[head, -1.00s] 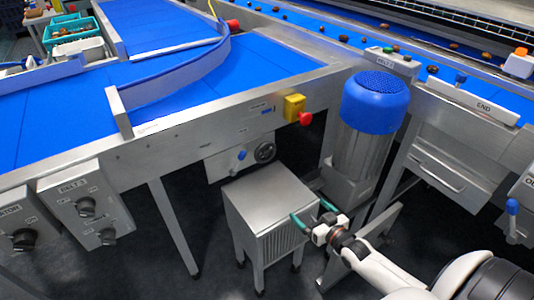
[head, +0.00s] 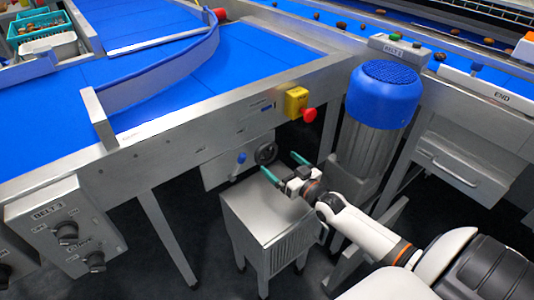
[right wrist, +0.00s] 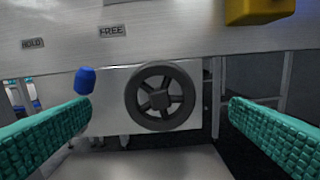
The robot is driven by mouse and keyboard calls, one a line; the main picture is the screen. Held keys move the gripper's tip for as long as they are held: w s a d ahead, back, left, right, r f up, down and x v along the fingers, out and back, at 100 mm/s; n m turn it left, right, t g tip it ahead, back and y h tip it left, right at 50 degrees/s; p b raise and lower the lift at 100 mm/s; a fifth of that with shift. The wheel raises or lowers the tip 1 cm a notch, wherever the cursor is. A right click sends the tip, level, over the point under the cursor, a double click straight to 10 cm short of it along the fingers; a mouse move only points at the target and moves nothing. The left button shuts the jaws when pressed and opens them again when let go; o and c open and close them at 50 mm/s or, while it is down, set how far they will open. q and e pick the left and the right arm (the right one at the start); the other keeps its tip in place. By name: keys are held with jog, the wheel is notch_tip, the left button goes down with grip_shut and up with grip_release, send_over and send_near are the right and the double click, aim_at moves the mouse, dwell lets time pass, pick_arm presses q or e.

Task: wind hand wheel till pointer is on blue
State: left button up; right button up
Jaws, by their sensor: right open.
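The hand wheel (head: 266,152) is a dark spoked wheel on a pale plate under the belt frame. In the right wrist view the hand wheel (right wrist: 160,97) faces me, near the middle, with a square hub. I cannot make out a pointer or a blue mark on a scale. My right gripper (head: 281,166) is open and empty in front of the wheel, above the metal cabinet. Its two green ribbed fingers stand wide to either side of the wheel in the right wrist view, apart from it. My left gripper is not in view.
A blue-knobbed lever (right wrist: 85,81) stands left of the wheel, below HOLD and FREE labels. A yellow box with a red button (head: 298,103) is above right. A metal cabinet (head: 262,210) stands below; a blue-capped motor (head: 383,95) is to the right.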

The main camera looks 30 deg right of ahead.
aim_at(268, 153)
jog(key=w, duration=0.5)
jog(key=w+b, duration=0.1)
jog(key=w, duration=0.1)
jog(key=shift+w+a+f, duration=0.1)
jog(key=shift+w+a, duration=0.1)
jog(key=shift+a, duration=0.1)
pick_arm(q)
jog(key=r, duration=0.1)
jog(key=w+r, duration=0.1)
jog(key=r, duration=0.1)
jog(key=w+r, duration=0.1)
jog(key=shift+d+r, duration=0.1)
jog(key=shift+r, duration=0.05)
pick_arm(e)
jog(key=c, duration=1)
jog(key=shift+o, duration=0.2)
